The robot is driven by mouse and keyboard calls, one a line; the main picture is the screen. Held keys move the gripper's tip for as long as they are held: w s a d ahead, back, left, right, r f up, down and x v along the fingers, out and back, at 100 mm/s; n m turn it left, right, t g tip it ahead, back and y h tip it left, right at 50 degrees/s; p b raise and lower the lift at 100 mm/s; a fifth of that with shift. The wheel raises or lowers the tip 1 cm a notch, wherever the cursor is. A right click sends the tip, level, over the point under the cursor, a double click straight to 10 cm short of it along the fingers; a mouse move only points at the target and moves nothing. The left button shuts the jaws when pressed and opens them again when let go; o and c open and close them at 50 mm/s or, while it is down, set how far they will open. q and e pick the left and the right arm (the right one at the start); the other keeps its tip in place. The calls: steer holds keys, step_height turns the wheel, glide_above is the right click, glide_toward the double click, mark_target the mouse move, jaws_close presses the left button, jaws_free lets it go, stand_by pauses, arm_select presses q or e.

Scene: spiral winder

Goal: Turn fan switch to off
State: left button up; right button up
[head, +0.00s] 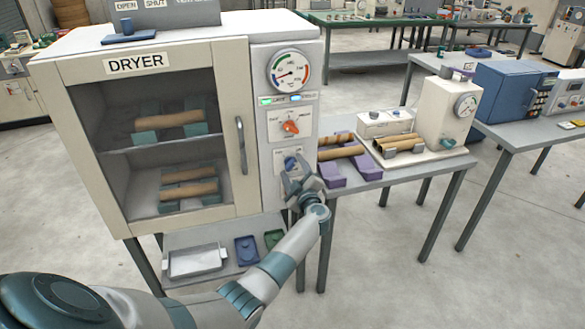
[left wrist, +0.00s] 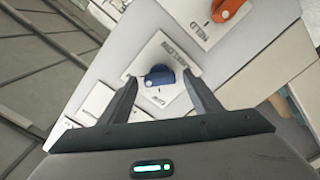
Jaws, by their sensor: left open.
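The fan switch is a blue knob (head: 291,163) on a pale plate, low on the dryer's front panel. In the left wrist view the blue knob (left wrist: 159,77) lies between my fingertips, with small lettering around it that is only partly readable. My left gripper (head: 299,182) is open in front of the panel, just below the knob; it also shows in the left wrist view (left wrist: 159,84), with a finger on each side of the knob. I cannot tell whether the fingers touch it. My right gripper is not in view.
An orange knob (head: 290,127) sits above the blue one, under a round gauge (head: 290,70). The dryer door (head: 226,120) is shut, with wooden rolls inside. A side table (head: 440,167) at right holds more rolls on purple supports (head: 330,174) and a white gauge box (head: 445,112).

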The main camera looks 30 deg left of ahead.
arm_select(q)
steer(key=shift+w+a, duration=0.2)
steer(key=shift+a, duration=0.05)
steer(key=c, duration=1)
steer(key=shift+c, duration=0.2)
